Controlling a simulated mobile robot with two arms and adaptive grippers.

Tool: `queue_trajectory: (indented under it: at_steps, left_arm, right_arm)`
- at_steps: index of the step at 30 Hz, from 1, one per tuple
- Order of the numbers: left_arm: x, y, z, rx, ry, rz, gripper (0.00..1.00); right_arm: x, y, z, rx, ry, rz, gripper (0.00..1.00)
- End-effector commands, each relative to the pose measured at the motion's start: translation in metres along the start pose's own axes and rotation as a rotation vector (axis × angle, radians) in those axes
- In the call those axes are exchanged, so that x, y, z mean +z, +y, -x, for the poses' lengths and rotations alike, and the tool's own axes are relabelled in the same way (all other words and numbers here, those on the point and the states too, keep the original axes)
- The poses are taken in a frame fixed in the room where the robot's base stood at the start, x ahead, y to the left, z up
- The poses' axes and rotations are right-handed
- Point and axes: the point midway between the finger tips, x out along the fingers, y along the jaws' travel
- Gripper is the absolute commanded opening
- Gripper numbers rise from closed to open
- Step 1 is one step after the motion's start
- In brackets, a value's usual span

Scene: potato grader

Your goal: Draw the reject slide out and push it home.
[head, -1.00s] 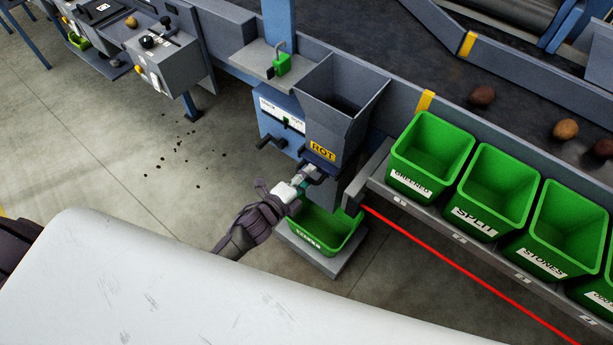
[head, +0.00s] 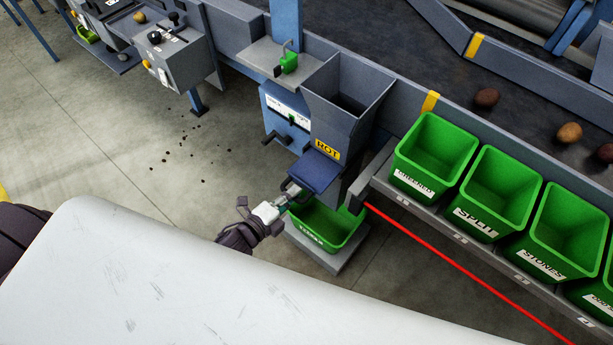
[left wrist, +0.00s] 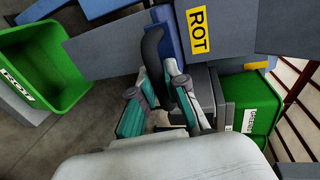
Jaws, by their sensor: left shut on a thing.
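The reject slide (head: 316,173) is a blue plate that sticks out of the front of the grey chute (head: 343,125) with the yellow ROT label. Its black handle (left wrist: 153,48) shows in the left wrist view. My left gripper (head: 279,204) is shut on this handle, in front of the slide and over the edge of a green bin. It also shows in the left wrist view (left wrist: 168,88), with the handle between its fingers. The slide's inner end is hidden inside the chute. My right gripper is not in view.
A green bin (head: 348,246) stands on a grey base below the chute. Several green bins, one marked SPLIT (head: 478,233), line the shelf at right, with a red line (head: 470,273) along it. A blue box (head: 283,118) with a black handle is left of the chute.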

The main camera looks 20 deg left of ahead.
Motion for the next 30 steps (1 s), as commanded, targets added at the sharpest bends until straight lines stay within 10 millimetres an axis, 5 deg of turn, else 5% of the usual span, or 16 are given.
queue_trajectory:
  at_steps: [6,17,18,22,30]
  left_arm:
    - [0.0,0.009,0.038,0.004,-0.001,0.0,0.0]
    - [0.0,0.011,0.043,0.005,0.0,-0.001,0.0]
    - [0.0,0.011,0.043,0.006,0.0,-0.001,0.19]
    - [0.0,0.011,0.043,0.005,0.0,-0.001,0.39]
    - [0.0,0.01,0.042,0.001,0.0,-0.001,0.39]
  right_arm:
    - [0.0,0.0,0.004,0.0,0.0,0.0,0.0]
    - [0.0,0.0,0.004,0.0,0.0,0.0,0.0]
    - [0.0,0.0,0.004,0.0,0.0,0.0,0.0]
    - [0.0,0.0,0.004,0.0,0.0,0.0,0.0]
    - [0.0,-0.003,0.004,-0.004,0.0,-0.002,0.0]
